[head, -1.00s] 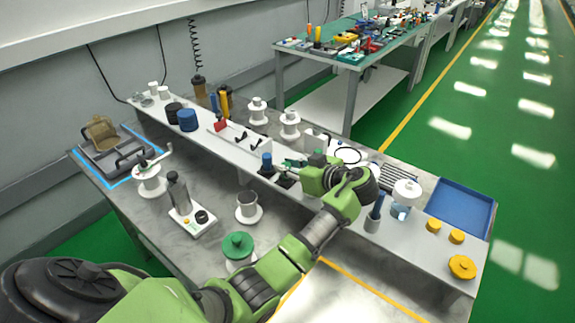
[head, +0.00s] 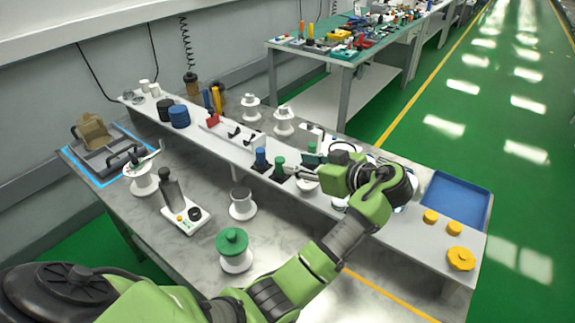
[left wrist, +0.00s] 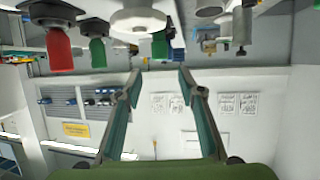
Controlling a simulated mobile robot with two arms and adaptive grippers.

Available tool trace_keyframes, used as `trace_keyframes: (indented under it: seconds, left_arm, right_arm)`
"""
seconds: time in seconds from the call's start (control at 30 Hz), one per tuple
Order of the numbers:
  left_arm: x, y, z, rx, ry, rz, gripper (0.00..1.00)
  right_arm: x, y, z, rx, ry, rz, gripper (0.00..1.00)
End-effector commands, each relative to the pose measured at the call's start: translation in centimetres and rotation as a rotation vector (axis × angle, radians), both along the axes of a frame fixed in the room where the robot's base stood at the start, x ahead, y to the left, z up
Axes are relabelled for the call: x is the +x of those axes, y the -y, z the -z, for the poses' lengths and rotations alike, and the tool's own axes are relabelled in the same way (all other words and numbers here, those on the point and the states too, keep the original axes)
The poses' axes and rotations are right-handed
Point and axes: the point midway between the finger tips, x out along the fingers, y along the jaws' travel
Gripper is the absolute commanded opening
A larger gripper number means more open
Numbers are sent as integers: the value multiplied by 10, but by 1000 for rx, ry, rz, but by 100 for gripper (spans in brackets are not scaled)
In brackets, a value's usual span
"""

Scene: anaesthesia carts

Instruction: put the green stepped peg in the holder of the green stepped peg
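The green stepped peg (head: 279,163) stands upright beside a blue peg (head: 261,156) on the shelf, its lower end at a small dark block (head: 279,177) that looks like its holder. How deep it sits I cannot tell. My left gripper (head: 300,168) is just right of the peg, apart from it. In the left wrist view, my left gripper (left wrist: 156,76) has its fingers spread with nothing between them. A green peg (left wrist: 160,45) shows beyond the fingertips in that upside-down view. My right gripper is not in view.
A green-topped spool (head: 233,245), a white cup (head: 242,204) and a scale with a grey bottle (head: 184,215) stand on the lower table. A blue tray (head: 456,200) and yellow knobs (head: 460,258) lie on the right. White spools (head: 283,122) stand behind the shelf.

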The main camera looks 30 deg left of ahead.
Motion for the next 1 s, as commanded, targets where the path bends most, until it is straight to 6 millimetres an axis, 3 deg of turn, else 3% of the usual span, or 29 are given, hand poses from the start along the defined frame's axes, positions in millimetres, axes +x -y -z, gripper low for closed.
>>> trace_keyframes:
  seconds: [0.1,0.3,1.0]
  left_arm:
    - [-5,19,-6,-3,3,1,36]
    - [-10,34,-14,0,1,-1,36]
    - [-10,35,-16,0,-1,-2,36]
  right_arm:
    - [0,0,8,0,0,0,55]
    - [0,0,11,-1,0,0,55]
    - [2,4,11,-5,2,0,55]
